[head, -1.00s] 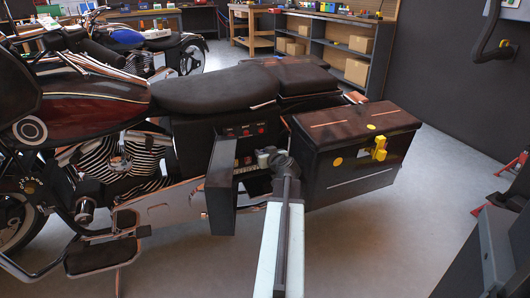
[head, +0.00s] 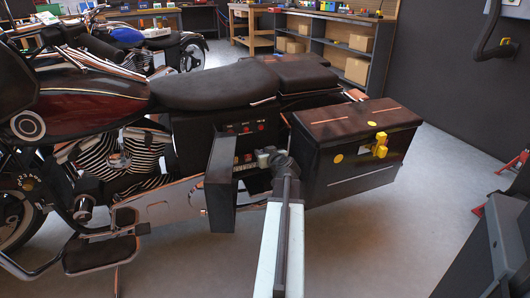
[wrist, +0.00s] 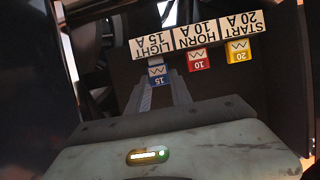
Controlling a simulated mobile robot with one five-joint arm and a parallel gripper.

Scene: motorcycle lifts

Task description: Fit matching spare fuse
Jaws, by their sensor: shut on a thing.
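A blue fuse marked 15 (wrist: 157,75) sits at the tip of my gripper (wrist: 158,84) in the wrist view. My gripper is shut on it, right by the upside-down LIGHT 15 A label (wrist: 152,48). Whether the fuse is seated in its slot cannot be told. A red fuse marked 10 (wrist: 198,60) is under the HORN 10 A label (wrist: 194,35), and a yellow fuse marked 20 (wrist: 238,51) is under START 20 A (wrist: 237,23). In the head view my gripper (head: 267,156) reaches into the motorcycle's open side compartment (head: 244,170); its fingertips are hidden there.
An open dark cover (head: 220,180) stands just left of my arm. A black side case (head: 350,150) with a yellow latch (head: 379,146) is close on the right. The grey floor (head: 400,235) in front is clear. A blue motorcycle and shelves stand behind.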

